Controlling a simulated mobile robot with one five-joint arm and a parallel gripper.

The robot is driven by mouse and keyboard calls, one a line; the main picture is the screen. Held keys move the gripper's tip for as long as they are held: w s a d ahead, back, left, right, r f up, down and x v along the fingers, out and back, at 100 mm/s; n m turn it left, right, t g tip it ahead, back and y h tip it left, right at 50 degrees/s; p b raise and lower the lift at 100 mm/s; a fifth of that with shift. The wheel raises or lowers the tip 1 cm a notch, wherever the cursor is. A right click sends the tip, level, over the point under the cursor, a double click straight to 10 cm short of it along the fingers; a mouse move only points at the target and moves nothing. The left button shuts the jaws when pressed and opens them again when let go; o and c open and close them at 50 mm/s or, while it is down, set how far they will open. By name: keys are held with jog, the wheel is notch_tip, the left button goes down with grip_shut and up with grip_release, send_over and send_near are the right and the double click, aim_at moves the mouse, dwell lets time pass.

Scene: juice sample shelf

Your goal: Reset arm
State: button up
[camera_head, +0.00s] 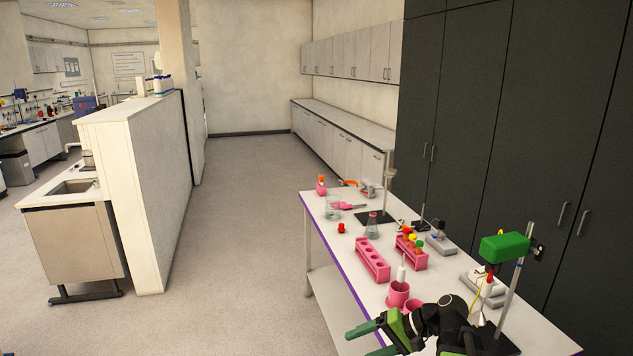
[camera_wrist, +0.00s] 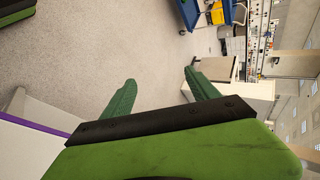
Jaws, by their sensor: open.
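My gripper (camera_head: 366,340) is at the lower edge of the head view, in front of the near left edge of the white table (camera_head: 338,243). Its two green fingers are apart with nothing between them. In the wrist view my gripper (camera_wrist: 162,90) also shows open and empty, with bare floor beyond the fingers. My black and green arm reaches in from the lower right, close to the pink cups. Part of the arm is cut off by the frame's bottom edge.
A pink rack (camera_head: 373,262), a second pink rack with coloured caps (camera_head: 411,254), pink cups (camera_head: 398,294) and stands with glassware occupy the table. A green device (camera_head: 505,247) stands at right. Dark cabinets (camera_head: 478,120) line the right. The floor (camera_head: 235,240) left of the table is clear.

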jog(key=s+a+f+n+g+h, duration=0.35)
jog(key=a+f+h, duration=0.25)
jog(key=f, duration=0.3)
jog(key=d+f+t+h, duration=0.1)
jog(key=d+h, duration=0.3)
jog(key=d, duration=0.5)
jog(key=shift+s+f+m+b, duration=0.25)
jog(key=shift+s+m+b, duration=0.1)
jog(key=shift+s, duration=0.05)
